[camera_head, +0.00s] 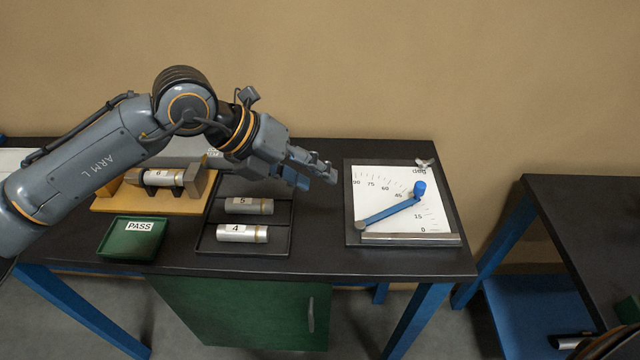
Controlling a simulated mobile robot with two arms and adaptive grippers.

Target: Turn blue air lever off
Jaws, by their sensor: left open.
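The blue lever (390,211) lies across a white dial plate (437,212) on the dark table. Its round blue knob (419,189) is up and to the right of its grey pivot end, and points between the 15 and 45 marks of the scale. The scale runs from 0 at the lower right to 90 at the upper left. My left gripper (318,172) is open and reaches in from the left, above the table, left of the dial plate and apart from the lever. Nothing shows between its fingers. My right gripper is not in view.
A black tray (208,246) holds cylinders 5 (249,206) and 4 (242,233). Cylinder 6 (160,177) rests on a wooden stand (115,203), behind a green PASS tray (135,240). The tabletop (318,245) between black tray and dial plate is clear. A second table (590,215) stands at right.

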